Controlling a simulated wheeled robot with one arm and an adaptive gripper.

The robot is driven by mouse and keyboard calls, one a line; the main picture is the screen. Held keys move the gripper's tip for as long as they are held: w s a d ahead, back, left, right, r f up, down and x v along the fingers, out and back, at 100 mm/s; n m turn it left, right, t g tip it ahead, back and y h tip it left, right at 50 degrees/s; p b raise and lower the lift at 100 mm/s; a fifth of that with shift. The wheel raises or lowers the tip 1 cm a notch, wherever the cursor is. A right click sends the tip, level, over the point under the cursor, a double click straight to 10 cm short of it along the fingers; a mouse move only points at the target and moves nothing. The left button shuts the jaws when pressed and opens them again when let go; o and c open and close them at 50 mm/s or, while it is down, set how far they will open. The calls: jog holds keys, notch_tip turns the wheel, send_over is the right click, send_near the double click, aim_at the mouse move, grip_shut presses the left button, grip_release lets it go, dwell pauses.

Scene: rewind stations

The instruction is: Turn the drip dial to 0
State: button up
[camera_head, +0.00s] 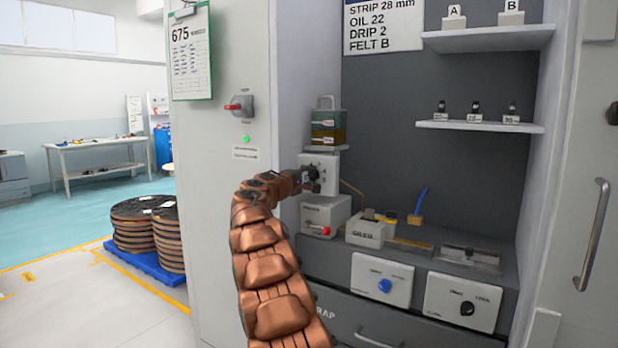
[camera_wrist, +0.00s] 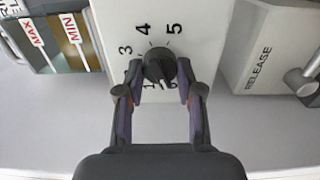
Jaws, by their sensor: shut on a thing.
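The drip dial is a small black knob (camera_wrist: 160,66) on a white plate (camera_wrist: 210,30) in the wrist view. The numbers 3, 4 and 5 show above it. A 1 shows just below, and another mark beside it is partly hidden. Which number the knob points to I cannot tell. My gripper (camera_wrist: 160,76) is shut on the knob, one finger on each side. In the head view my gripper (camera_head: 311,183) is at the front of the white dial box (camera_head: 328,162), partly covering it.
An oil reservoir (camera_head: 328,128) stands above the dial box; its MAX and MIN marks show in the wrist view. A box with a red lever (camera_head: 325,212) is below. A sign (camera_head: 383,22) reads DRIP 2. Shelves (camera_head: 480,126) are at the right.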

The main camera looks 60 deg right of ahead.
jog(key=o, duration=1.2)
jog(key=shift+c, duration=0.2)
jog(key=a, duration=1.2)
jog(key=shift+s, duration=0.2)
